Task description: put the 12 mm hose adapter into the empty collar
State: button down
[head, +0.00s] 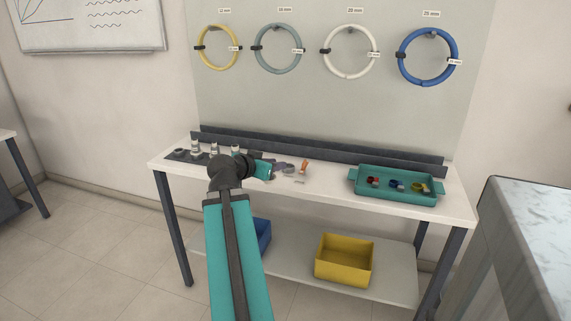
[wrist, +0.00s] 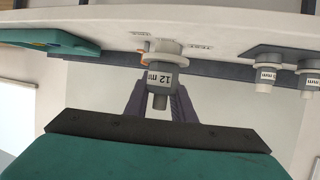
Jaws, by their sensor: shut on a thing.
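The 12 mm hose adapter (wrist: 160,78) is a grey stepped piece with a wide flange and a white "12 m..." label. In the wrist view it sits between the two dark fingers of my gripper (wrist: 157,100), which is shut on it. In the head view my gripper (head: 284,167) is over the middle of the bench; the adapter is small and hard to make out there. A dark strip (head: 186,157) at the bench's left end carries several grey adapters with white bands (head: 195,147). Its leftmost collar (head: 178,152) looks empty.
A teal tray (head: 400,198) with small coloured parts stands on the bench's right. An orange piece (head: 304,166) is just right of my gripper. A dark rail (head: 320,150) runs along the back. Hose rings (head: 278,49) hang on the board above.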

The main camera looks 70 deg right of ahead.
jog(key=w+a+f+n+t+y, duration=0.1)
jog(key=w+a+n+t, duration=0.25)
jog(key=w+a, duration=0.65)
jog(key=w+a+f+n+t+y, duration=0.1)
jog(key=w+a+n+t, duration=0.4)
jog(key=w, duration=0.8)
jog(key=w+a+f+n+t+y, duration=0.1)
jog(key=w+a+n+t, duration=0.15)
jog(key=w+a, duration=0.8)
jog(key=w+a+n+t+y, duration=0.1)
jog(key=w+a+n+y, duration=0.2)
jog(key=a, duration=0.9)
jog(key=w+a+r+n+t+y, duration=0.1)
jog(key=w+a+n+t+y, duration=0.1)
jog(key=w+a, duration=0.6)
jog(key=w+a+r+n+t+y, duration=0.1)
jog(key=w+a+n+y, duration=0.3)
jog(key=a, duration=1.4)
jog(key=shift+w+a+r+t+y, duration=0.2)
jog(key=shift+w+t+y, duration=0.4)
jog(key=shift+w, duration=0.3)
